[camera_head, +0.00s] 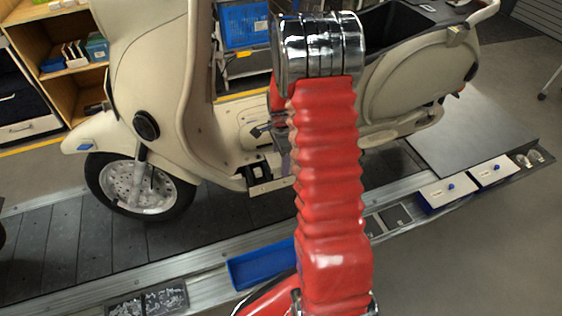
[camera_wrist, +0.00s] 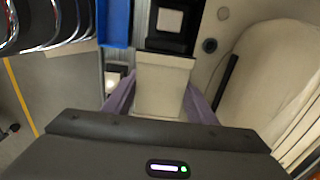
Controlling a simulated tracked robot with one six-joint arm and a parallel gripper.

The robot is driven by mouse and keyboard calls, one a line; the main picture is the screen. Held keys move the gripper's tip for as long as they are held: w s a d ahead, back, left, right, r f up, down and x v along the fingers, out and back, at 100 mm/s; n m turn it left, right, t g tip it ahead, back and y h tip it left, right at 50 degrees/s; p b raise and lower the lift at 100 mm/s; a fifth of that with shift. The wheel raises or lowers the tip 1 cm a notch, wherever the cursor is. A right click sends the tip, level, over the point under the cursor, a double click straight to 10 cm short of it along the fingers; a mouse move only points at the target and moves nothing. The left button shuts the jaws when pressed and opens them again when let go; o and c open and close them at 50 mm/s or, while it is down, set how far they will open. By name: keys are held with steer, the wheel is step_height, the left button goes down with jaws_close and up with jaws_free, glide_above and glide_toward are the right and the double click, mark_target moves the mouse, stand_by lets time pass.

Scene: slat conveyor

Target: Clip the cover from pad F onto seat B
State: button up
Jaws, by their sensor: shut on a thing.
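My gripper (camera_wrist: 160,98) has purple fingers shut on a cream, block-shaped cover (camera_wrist: 163,85), one finger on each side. The cover's far edge lies in front of a black fitting with a pale square face (camera_wrist: 170,20). I cannot tell whether the cover touches that fitting or is apart from it. No letter is readable, so I cannot tell which place is seat B or pad F. In the head view the red arm hides most of my gripper and the cover, beside the scooter's lower body.
A cream scooter (camera_head: 165,65) stands on the slat conveyor (camera_head: 130,245). A blue tray (camera_head: 262,264), small-parts bins (camera_head: 148,302) and white boxes with blue knobs (camera_head: 447,192) line the near rail. A shelf (camera_head: 75,75) stands back left. Bare grey floor lies at front right.

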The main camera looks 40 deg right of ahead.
steer(key=o, duration=1.2)
steer(key=shift+o, duration=0.2)
steer(key=shift+w, duration=0.1)
steer(key=shift+r, duration=0.15)
steer(key=shift+w+d+r, duration=0.1)
steer(key=shift+r, duration=0.1)
step_height(320, 180, up, 13)
steer(key=shift+s, duration=0.3)
